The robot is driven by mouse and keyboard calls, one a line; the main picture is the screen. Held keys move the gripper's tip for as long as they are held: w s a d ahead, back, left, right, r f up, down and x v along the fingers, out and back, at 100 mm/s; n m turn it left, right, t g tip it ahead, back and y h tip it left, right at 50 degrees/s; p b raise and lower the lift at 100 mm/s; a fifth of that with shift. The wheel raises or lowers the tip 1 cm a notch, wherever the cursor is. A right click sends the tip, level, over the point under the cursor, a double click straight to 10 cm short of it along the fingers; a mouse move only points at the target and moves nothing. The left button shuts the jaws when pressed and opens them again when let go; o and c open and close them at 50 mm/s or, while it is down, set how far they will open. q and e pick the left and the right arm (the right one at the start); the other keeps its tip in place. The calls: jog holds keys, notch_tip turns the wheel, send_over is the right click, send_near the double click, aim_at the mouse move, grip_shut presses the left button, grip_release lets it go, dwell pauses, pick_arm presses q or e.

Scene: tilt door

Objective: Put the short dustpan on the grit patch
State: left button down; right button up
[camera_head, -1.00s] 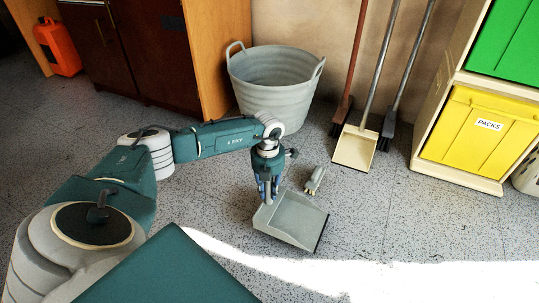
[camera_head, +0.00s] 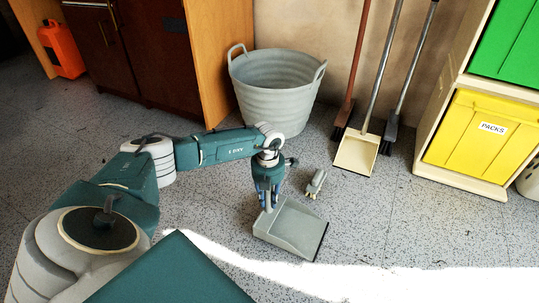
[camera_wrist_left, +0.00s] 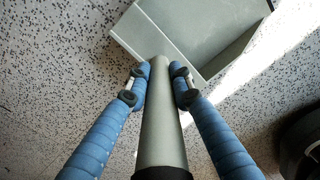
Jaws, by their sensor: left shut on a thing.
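The short dustpan (camera_head: 292,228) is grey, with a wide flat pan and a dark front lip. It is at or just above the speckled floor; I cannot tell whether it touches. My left gripper (camera_head: 267,200) points down at its handle end. In the left wrist view the two blue fingers (camera_wrist_left: 159,85) are shut on both sides of the round grey handle (camera_wrist_left: 162,130), and the pan (camera_wrist_left: 200,30) shows beyond them. I cannot make out a distinct grit patch against the speckled floor. My right gripper is out of view.
A small hand brush (camera_head: 316,182) lies just behind the pan. A grey tub (camera_head: 275,95), a cream long-handled dustpan (camera_head: 356,153) and brooms stand along the wall. Shelves with a yellow bin (camera_head: 475,140) stand at right. A bright sunlit strip (camera_head: 400,283) crosses the front floor.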

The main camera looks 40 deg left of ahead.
pick_arm(q)
jog(key=shift+f, duration=0.25)
dwell(0.3)
jog(key=c, duration=1.1)
grip_release()
jog(key=shift+r, duration=0.1)
notch_tip(320, 180, up, 12)
jog(key=shift+a+f, duration=0.1)
